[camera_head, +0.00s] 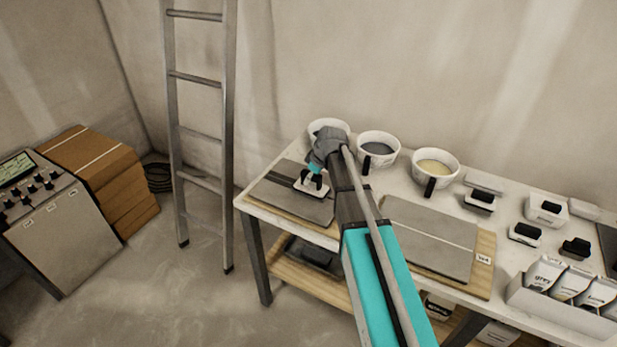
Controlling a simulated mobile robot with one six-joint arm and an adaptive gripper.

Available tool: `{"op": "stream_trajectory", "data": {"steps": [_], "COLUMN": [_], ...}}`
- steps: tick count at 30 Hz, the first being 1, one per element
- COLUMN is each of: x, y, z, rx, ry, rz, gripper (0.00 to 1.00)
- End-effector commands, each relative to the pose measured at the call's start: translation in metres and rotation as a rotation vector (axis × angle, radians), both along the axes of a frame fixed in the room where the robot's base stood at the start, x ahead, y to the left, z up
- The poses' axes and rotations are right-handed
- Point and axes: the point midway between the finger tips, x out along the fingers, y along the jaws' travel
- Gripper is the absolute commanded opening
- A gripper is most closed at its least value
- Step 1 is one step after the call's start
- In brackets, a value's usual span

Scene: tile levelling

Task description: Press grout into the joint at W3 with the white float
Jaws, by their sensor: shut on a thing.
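My gripper (316,173) is at the left part of the workbench, shut on the dark handle of a white float (312,187). The float is over the left tile panel (296,204), at or just above its surface; I cannot tell whether it touches. A dark joint strip (275,179) runs across this panel, and the float hides part of it. No W3 label can be read, and my arm covers the panel's right end. A second panel (430,240) to the right has a pale joint and a label (483,259) that seems to read W4.
Bowls stand along the back, one with grey content (377,148) and one with yellowish content (436,167). Several blocks with dark handles, such as one block (525,234), and a rack of bags (565,284) occupy the right. A ladder (201,130) leans left of the workbench (247,203).

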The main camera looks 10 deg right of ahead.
Motion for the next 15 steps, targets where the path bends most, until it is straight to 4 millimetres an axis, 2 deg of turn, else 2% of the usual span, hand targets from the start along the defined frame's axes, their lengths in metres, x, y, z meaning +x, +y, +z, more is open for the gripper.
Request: {"op": "stream_trajectory", "data": {"steps": [15], "x": [-0.010], "y": [-0.012], "z": [0.002], "rx": [0.000], "ry": [0.000], "rz": [-0.001], "gripper": [0.00]}}
